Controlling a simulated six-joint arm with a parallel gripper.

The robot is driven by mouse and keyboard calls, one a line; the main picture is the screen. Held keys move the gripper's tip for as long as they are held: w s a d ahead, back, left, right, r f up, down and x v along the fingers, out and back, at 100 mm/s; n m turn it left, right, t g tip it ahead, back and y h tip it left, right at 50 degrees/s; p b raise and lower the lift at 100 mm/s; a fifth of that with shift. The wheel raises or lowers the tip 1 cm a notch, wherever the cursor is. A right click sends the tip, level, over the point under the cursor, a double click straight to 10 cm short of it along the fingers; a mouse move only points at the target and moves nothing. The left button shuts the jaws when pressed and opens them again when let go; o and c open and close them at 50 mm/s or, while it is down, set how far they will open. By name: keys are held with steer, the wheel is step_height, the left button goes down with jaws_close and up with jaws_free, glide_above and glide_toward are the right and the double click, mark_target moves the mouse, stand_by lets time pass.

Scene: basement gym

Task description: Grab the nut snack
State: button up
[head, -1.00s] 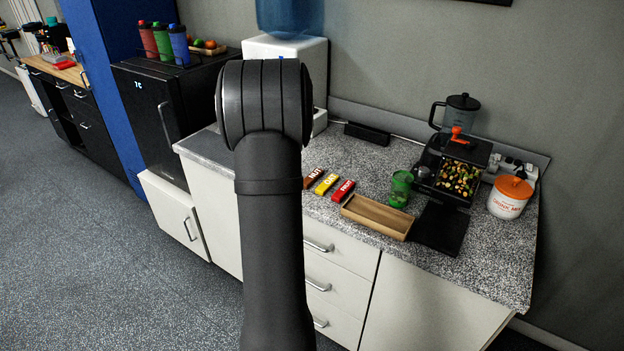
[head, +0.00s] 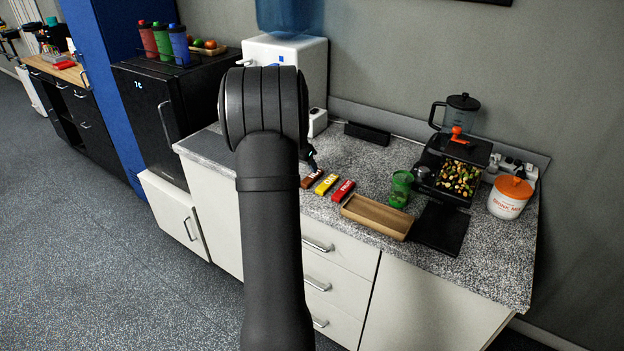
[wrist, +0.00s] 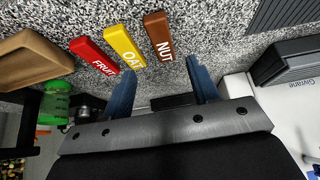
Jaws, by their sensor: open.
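The nut snack is a brown bar marked NUT (wrist: 160,36), lying on the speckled counter. It also shows in the head view (head: 312,179), partly hidden by my arm. A yellow OAT bar (wrist: 123,46) lies beside it, then a red FRUIT bar (wrist: 93,55). My gripper (wrist: 162,80) is open and empty in the wrist view, its two blue fingers apart. The NUT bar appears between and beyond the fingertips, nearer the right one. In the head view one fingertip (head: 312,160) shows just behind the NUT bar; my arm hides the rest of the gripper.
A wooden tray (head: 377,216) lies right of the bars, with a green cup (head: 400,189) behind it. A dispenser of nuts (head: 459,178) and a white tub (head: 510,197) stand farther right. A white water dispenser (head: 291,68) stands behind my arm.

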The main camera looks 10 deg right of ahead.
mark_target(312, 178)
steer(key=x, duration=0.8)
steer(key=shift+w+a+f, duration=0.1)
steer(key=shift+w, duration=0.1)
steer(key=shift+c, duration=0.4)
steer(key=c, duration=1)
